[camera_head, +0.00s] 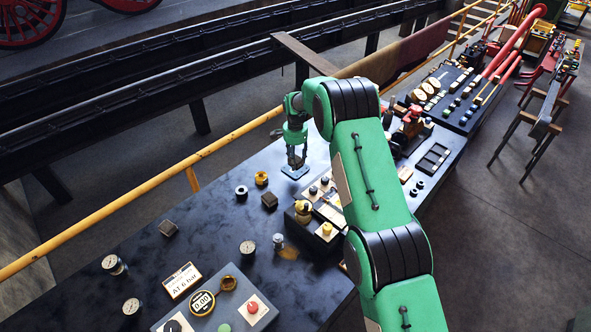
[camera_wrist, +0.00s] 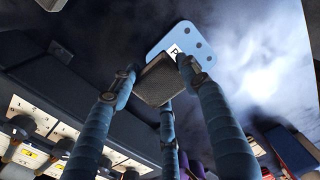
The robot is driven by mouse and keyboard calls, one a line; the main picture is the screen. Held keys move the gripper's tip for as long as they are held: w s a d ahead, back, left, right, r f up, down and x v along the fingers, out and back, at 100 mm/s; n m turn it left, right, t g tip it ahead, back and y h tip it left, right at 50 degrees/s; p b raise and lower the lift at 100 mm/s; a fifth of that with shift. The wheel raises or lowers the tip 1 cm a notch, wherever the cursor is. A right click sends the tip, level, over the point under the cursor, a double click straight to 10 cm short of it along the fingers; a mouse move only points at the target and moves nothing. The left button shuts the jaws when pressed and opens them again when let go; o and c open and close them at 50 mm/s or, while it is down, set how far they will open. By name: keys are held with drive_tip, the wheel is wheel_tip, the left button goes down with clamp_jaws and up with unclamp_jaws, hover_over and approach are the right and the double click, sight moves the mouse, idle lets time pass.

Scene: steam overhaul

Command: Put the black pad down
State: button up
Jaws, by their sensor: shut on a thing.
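The black pad (camera_wrist: 158,84) is a small dark square block, seen between the blue-grey fingers of my gripper (camera_wrist: 160,78) in the wrist view. My gripper is shut on it. Beyond the pad is a light blue plate (camera_wrist: 202,40) with dark round spots and a white letter label, partly hidden by pad and fingers. In the head view my gripper (camera_head: 296,158) points down, low over the blue plate (camera_head: 290,173) on the dark bench top. I cannot tell whether the pad touches the plate.
Two similar dark blocks (camera_head: 269,201) (camera_head: 169,228) lie on the bench (camera_head: 215,215), near a black ring (camera_head: 241,192) and a yellow ring (camera_head: 261,178). A panel with knobs (camera_head: 328,230) stands right of them. A yellow rail (camera_head: 120,202) runs behind.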

sight(295, 175)
drive_tip(key=shift+f, duration=1)
drive_tip(key=shift+f, duration=0.1)
drive_tip(key=shift+f, duration=1.8)
drive_tip(key=shift+f, duration=0.1)
drive_tip(key=o, duration=1.3)
drive_tip(key=shift+c, duration=0.2)
wheel_tip(295, 175, up, 12)
drive_tip(key=shift+f, duration=0.1)
drive_tip(key=shift+r, duration=0.2)
